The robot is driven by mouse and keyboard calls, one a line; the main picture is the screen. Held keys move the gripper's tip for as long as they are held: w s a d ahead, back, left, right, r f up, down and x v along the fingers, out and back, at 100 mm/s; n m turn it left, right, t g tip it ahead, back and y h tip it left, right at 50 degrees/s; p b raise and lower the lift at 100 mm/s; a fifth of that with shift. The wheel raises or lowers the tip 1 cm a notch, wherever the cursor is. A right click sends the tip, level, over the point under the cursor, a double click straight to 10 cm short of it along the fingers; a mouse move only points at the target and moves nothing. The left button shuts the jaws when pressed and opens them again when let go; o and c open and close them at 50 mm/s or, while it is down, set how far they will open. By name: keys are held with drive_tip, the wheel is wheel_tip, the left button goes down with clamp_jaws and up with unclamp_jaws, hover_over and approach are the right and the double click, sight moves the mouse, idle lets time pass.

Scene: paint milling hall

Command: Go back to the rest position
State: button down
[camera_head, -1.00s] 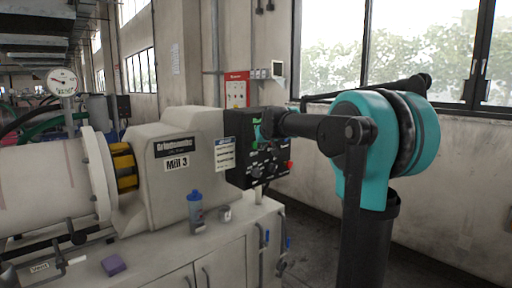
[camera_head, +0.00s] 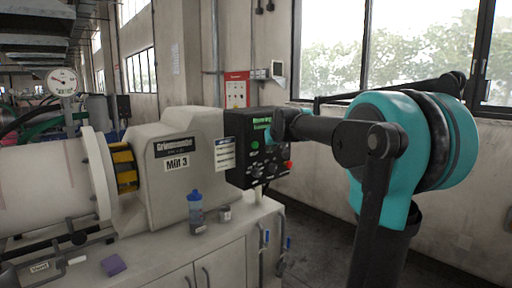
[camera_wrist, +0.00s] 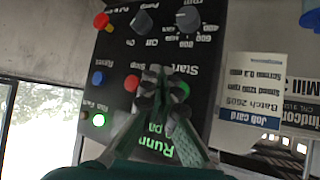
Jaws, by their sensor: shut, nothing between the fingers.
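My gripper (camera_wrist: 158,76) is shut and empty. In the wrist view, which looks upside down, its fingertips point at the black control panel (camera_wrist: 211,50), in front of the area around the Start and Stop labels. The fingers partly hide the buttons there and the green display text. The panel's screen shows green text.
Mill 3 (camera_head: 178,140) stands left of the panel on a grey cabinet (camera_head: 225,250). Windows (camera_head: 335,50) and a wall are behind my arm. Floor shows right of the cabinet.

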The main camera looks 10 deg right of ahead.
idle(0.4)
drive_tip(key=s+d+f+g, duration=0.1)
drive_tip(key=s+f+g, duration=0.2)
drive_tip(key=s+f, duration=1.5)
drive_tip(key=s+d+f+m+g+h, duration=0.1)
drive_tip(key=s+d+f+g, duration=0.1)
drive_tip(key=s+f, duration=1.6)
drive_tip(key=s+g, duration=0.1)
drive_tip(key=s, duration=0.2)
drive_tip(key=shift+s+f+g, duration=0.3)
drive_tip(key=shift+d, duration=0.1)
